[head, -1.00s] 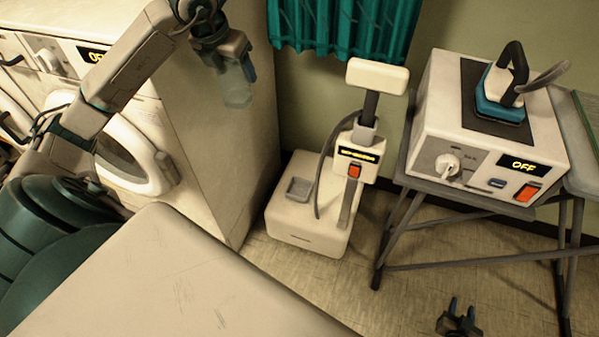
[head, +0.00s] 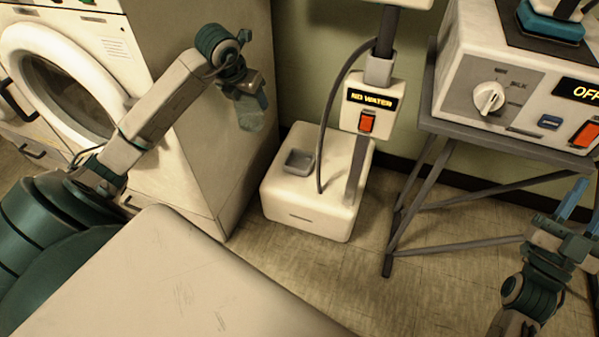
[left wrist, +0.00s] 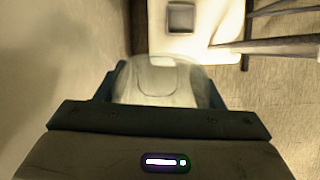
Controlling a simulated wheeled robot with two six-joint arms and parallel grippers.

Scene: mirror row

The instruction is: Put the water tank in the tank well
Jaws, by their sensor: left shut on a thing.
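The water tank (head: 250,113) is a small, clear bluish container. My left gripper (head: 243,93) is shut on it and holds it in the air beside the washing machine, up and left of the steamer base. In the left wrist view the tank (left wrist: 160,82) shows pale and see-through between the dark fingers. The tank well (head: 299,162) is a square grey recess in the white steamer base (head: 322,205); it is empty. The well also shows in the left wrist view (left wrist: 181,17), beyond the tank. My right gripper (head: 578,205) is open and empty at the right edge.
The steamer's post carries a "NO WATER" display (head: 368,98) and an orange switch; a grey hose (head: 325,125) rises beside the well. A washing machine (head: 205,120) stands left. An ironing station (head: 510,90) on a metal stand is right. A pale top (head: 160,285) fills the front.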

